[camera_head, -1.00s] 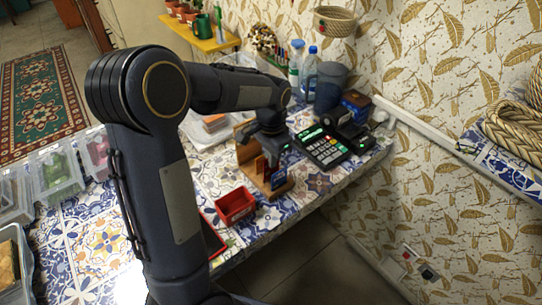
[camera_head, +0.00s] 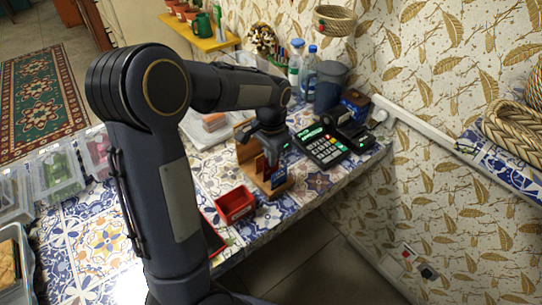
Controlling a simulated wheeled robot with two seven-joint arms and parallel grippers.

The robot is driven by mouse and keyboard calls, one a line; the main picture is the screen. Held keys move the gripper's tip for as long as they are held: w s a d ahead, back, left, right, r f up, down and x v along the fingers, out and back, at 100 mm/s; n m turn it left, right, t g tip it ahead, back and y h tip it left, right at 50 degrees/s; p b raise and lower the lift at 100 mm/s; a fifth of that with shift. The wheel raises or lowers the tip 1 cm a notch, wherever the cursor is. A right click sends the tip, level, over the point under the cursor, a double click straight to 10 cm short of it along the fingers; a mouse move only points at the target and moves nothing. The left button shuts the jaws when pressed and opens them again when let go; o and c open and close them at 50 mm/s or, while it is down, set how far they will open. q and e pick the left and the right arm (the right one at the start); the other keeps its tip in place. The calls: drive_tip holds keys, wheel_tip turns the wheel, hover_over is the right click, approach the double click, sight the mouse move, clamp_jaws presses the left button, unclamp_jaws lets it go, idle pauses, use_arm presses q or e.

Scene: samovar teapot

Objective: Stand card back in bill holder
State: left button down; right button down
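The wooden bill holder (camera_head: 247,157) stands near the counter's front edge, left of the card terminal. A blue card (camera_head: 279,178) stands upright at its front right part, and a dark red piece shows beside it. My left gripper (camera_head: 268,161) points down over the holder, right above or at the top of these cards. Its fingers are small and dark here, and I cannot tell whether they are closed on a card. My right gripper is not in view.
A card terminal (camera_head: 321,147) stands right of the holder. A small red box (camera_head: 235,205) sits in front of it, near the counter edge. Bottles (camera_head: 309,72), a dark cup (camera_head: 330,86) and a blue box (camera_head: 355,104) stand behind. Clear bins (camera_head: 56,173) line the left.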

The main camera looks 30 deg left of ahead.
use_arm(q)
drive_tip(key=shift+f+b, duration=0.55)
drive_tip(key=shift+f, duration=0.4)
idle(0.5)
drive_tip(key=c, duration=1.5)
unclamp_jaws()
drive_tip(key=shift+o, duration=0.2)
drive_tip(key=shift+r, duration=0.1)
drive_tip(key=shift+r+p, duration=3.05)
drive_tip(key=shift+r, duration=0.45)
